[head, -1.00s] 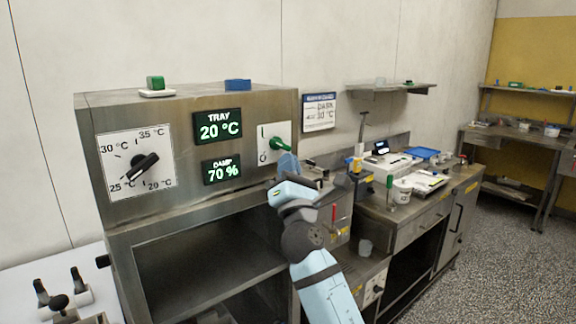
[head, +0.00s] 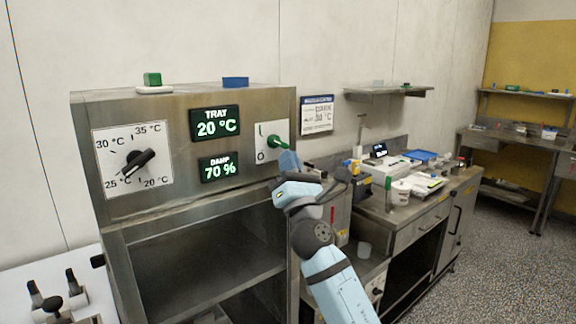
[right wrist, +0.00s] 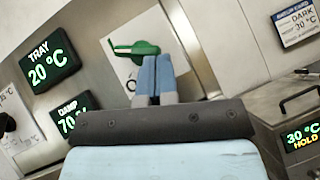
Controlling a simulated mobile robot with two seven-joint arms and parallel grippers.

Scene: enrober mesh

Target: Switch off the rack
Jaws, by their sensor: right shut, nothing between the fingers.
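The rack is a steel cabinet (head: 180,107) with an open lower bay. On its right front is a white switch plate marked I and O, with a green lever switch (head: 277,142). The lever slants, its handle end toward lower right. In the right wrist view the green lever (right wrist: 135,48) lies just beyond my fingertips. My right gripper (head: 287,158) is shut and empty, just below the lever's handle end. Its light blue fingers (right wrist: 154,72) sit together in front of the plate; I cannot tell whether they touch the lever. My left gripper is not in view.
Lit displays show TRAY 20 °C (head: 216,122) and DAMP 70 % (head: 219,168). A black temperature knob (head: 138,160) is at the left. A green block (head: 152,79) and a blue tray (head: 236,83) sit on top. A cluttered bench (head: 420,205) stands to the right.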

